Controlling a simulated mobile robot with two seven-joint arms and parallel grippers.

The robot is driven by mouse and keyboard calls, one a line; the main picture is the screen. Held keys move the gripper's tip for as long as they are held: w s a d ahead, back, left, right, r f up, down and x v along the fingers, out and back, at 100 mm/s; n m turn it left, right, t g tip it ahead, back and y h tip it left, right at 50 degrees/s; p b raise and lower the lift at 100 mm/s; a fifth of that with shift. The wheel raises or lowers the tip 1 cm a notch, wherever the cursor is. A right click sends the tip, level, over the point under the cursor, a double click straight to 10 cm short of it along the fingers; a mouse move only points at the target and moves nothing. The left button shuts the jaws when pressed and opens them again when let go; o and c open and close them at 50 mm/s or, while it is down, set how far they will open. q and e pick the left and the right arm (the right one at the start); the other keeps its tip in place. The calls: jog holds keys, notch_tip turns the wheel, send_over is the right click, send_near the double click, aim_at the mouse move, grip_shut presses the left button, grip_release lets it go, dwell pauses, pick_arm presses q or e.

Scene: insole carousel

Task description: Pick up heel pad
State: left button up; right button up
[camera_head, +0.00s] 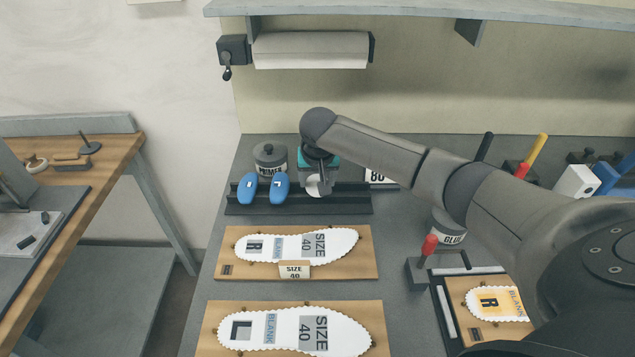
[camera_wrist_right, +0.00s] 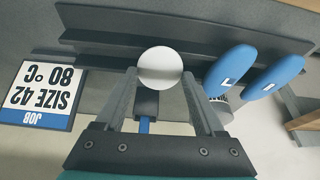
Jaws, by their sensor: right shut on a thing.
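My right gripper (camera_head: 318,178) is over the dark rack (camera_head: 240,209) at the back of the bench. In the right wrist view its two fingers (camera_wrist_right: 160,82) are on either side of a white round heel pad (camera_wrist_right: 160,65), shut on it. The pad also shows as a pale disc in the head view (camera_head: 313,187). It is at the rack; I cannot tell whether it still touches it. Two blue pads (camera_head: 279,187) stand in the rack to the left, apart from the gripper. My left gripper is out of view.
A primer tin (camera_head: 270,158) stands behind the blue pads. A job card (camera_wrist_right: 45,92) reads size 42, 80 °C. Two wooden boards (camera_head: 365,262) with white insoles lie in front. A glue pot (camera_head: 455,238) and a red-handled tool (camera_head: 429,245) are at the right.

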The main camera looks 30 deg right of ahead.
notch_tip(320, 180, up, 19)
jog(key=p, duration=0.3)
